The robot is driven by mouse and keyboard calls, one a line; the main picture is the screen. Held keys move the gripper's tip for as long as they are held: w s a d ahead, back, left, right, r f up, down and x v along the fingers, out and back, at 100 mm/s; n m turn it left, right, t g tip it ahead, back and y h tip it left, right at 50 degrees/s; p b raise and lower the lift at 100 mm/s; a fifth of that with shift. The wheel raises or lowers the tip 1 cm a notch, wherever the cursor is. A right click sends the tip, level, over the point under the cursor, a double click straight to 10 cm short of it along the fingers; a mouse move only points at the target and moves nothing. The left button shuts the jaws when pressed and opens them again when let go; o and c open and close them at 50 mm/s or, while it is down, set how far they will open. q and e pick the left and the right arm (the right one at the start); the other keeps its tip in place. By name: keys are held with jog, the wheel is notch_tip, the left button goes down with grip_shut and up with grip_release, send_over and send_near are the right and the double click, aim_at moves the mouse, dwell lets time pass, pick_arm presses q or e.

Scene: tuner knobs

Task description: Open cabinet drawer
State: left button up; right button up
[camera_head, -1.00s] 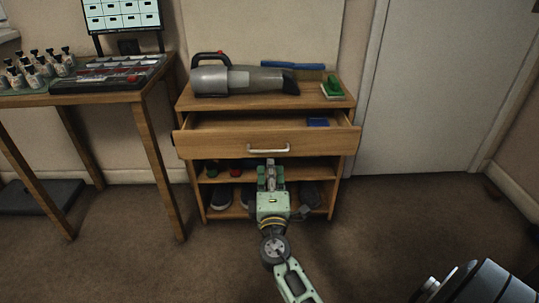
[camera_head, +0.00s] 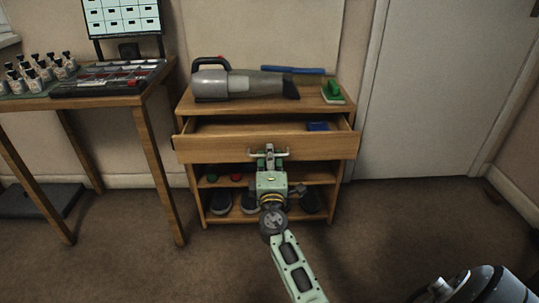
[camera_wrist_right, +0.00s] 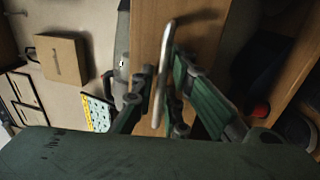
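The wooden cabinet (camera_head: 185,103) stands against the wall, and its top drawer (camera_head: 215,150) is pulled partly out. A silver bar handle (camera_head: 252,154) is on the middle of the drawer front. My right gripper (camera_head: 269,152) is at the handle and covers its middle in the head view. In the right wrist view the handle (camera_wrist_right: 166,50) runs between the two green fingers (camera_wrist_right: 163,72). The fingers look apart, with a gap visible on the right side of the bar; contact cannot be told. My left gripper is not in view.
A handheld vacuum (camera_head: 235,84), a blue bar and a green-handled brush (camera_head: 332,92) lie on the cabinet top. A blue item (camera_head: 318,126) is inside the drawer. Shoes (camera_head: 220,203) stand on the lower shelf.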

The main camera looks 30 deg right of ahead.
grip_shut()
